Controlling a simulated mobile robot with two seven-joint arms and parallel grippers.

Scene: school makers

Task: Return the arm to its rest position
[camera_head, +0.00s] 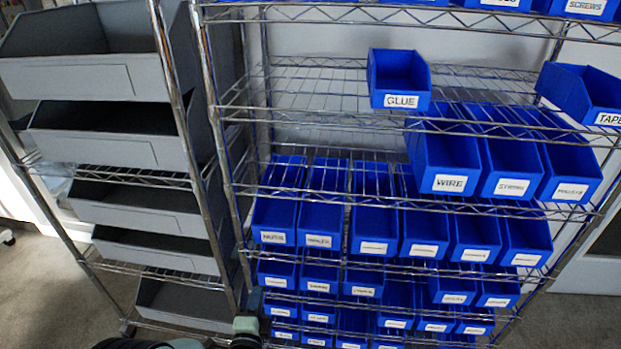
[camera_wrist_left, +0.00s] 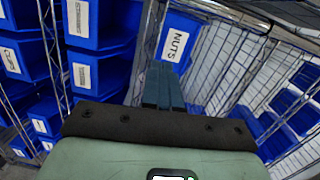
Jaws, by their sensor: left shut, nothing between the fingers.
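My left gripper (camera_head: 256,298) shows at the bottom of the head view, in front of the lower part of the wire shelf. In the left wrist view its two dark teal fingers (camera_wrist_left: 164,86) lie together, shut with nothing between them. The fingers point toward a blue bin labelled NUTS (camera_wrist_left: 177,42), whose distance from the fingertips I cannot judge. Most of the left arm is out of view. My right gripper is not in view.
A chrome wire shelf holds several rows of labelled blue bins, among them GLUE (camera_head: 400,84) and WIRE (camera_head: 445,160). A shelf at left holds large grey bins (camera_head: 95,135). A chrome post (camera_head: 222,150) stands near my gripper. Bare floor (camera_head: 575,320) shows at lower right.

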